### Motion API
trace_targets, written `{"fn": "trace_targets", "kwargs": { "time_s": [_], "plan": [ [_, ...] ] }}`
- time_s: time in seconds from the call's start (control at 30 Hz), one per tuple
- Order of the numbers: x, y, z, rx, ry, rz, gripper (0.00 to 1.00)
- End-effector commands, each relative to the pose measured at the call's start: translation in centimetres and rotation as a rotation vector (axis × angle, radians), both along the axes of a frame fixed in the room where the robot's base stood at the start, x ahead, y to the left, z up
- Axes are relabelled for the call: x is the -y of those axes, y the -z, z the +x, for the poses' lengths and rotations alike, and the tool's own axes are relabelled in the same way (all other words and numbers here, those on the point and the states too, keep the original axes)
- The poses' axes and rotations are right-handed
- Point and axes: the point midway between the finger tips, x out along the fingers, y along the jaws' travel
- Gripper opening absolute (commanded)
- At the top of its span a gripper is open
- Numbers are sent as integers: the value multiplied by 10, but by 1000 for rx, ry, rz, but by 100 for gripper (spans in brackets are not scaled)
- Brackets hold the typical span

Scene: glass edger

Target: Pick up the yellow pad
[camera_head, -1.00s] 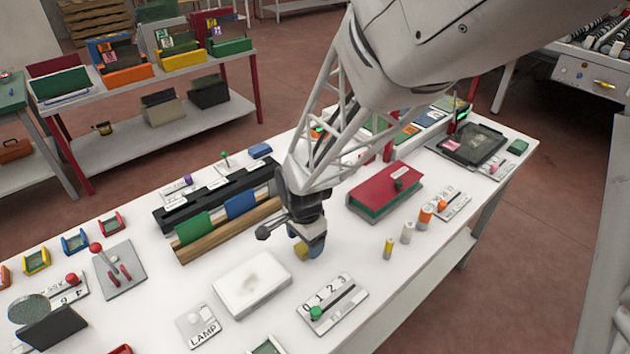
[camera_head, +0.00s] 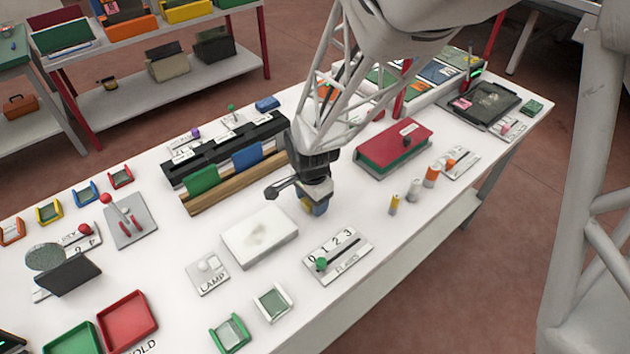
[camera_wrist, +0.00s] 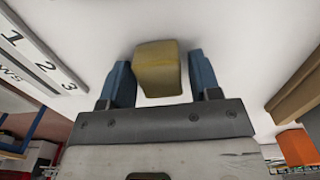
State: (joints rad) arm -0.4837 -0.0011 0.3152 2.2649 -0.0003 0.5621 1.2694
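The yellow pad (camera_wrist: 158,70) is a small yellow block between the two blue fingers of my gripper (camera_wrist: 161,82) in the wrist view. The fingers stand apart on either side of it. A narrow gap shows between the pad and the right finger; I cannot tell whether the left finger touches it. In the head view my gripper (camera_head: 315,204) points down close to the white tabletop, and a bit of the yellow pad (camera_head: 305,204) shows beside the blue finger. The rest of the pad is hidden there.
On the white table (camera_head: 360,225), a white block (camera_head: 259,236) lies left of my gripper and a numbered slider plate (camera_head: 338,254) in front. A wooden rack with green and blue pieces (camera_head: 235,180) is behind left. A red box (camera_head: 394,147) and small cylinders (camera_head: 413,190) stand right.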

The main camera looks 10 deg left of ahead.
Motion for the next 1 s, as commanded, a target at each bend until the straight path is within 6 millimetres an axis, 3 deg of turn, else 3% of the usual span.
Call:
{"fn": "trace_targets", "kwargs": {
  "time_s": [0.03, 0.27, 0.67, 1.0],
  "plan": [
    [0, 0, 0, 0, 0, 0, 49],
    [0, 0, 0, 0, 0, 0, 16],
    [0, -6, 0, 1, 0, 1, 16],
    [0, -42, 0, 3, 0, 1, 16]
  ]
}}
